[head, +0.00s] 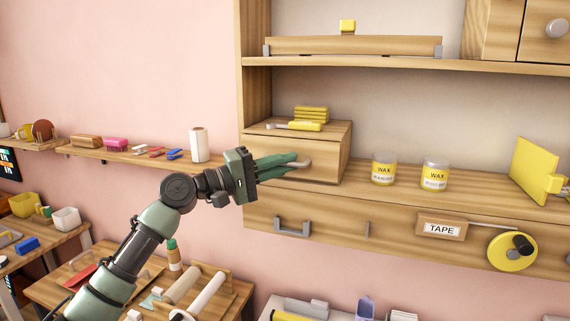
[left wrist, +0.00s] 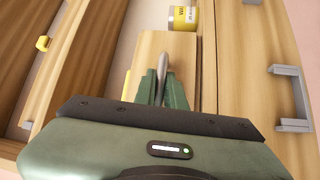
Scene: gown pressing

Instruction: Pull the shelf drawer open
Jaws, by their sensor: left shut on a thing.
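The shelf drawer (head: 325,165) is the wooden front of a small box on the shelf in the head view. Its front also shows in the left wrist view (left wrist: 184,45). Its metal handle (head: 302,163) sticks out from the front, and it shows between my fingers in the left wrist view (left wrist: 162,66). My left gripper (head: 290,165) is shut on the handle, with its green fingers on either side of it (left wrist: 162,90). My fingers hide part of the drawer front. I see no clear gap around the drawer front. My right gripper is not in view.
A yellow stack (head: 311,114) and a yellow-handled tool (head: 294,126) lie on the drawer box. Two wax jars (head: 384,169) (head: 435,174) stand to its right. Below is a wider drawer with a grey handle (head: 292,228) and a TAPE label (head: 441,229).

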